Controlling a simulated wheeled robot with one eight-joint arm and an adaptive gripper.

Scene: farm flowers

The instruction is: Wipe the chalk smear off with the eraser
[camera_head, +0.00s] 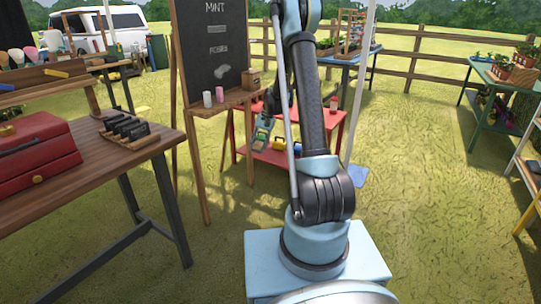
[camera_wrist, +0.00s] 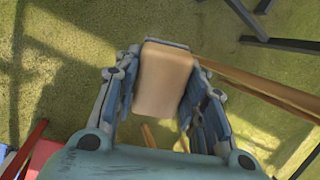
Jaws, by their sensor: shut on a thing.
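A dark chalkboard (camera_head: 210,45) stands on a wooden easel, with writing on it. A pale chalk smear (camera_head: 222,73) shows low on the board, above the ledge. My gripper (camera_head: 261,138) hangs low, right of the easel and below its ledge, in front of the red table. In the wrist view my gripper (camera_wrist: 163,78) is shut on a tan block, which looks like the eraser (camera_wrist: 165,72), with a finger on each side. The block is clear of the board. I cannot make it out in the head view.
The easel ledge (camera_head: 225,104) carries a white and a pink cylinder (camera_head: 220,92) and a small brown box (camera_head: 254,79). A red table (camera_head: 335,125) stands close behind my arm. A wooden table with a red toolbox (camera_head: 35,155) is at left. Open grass lies right.

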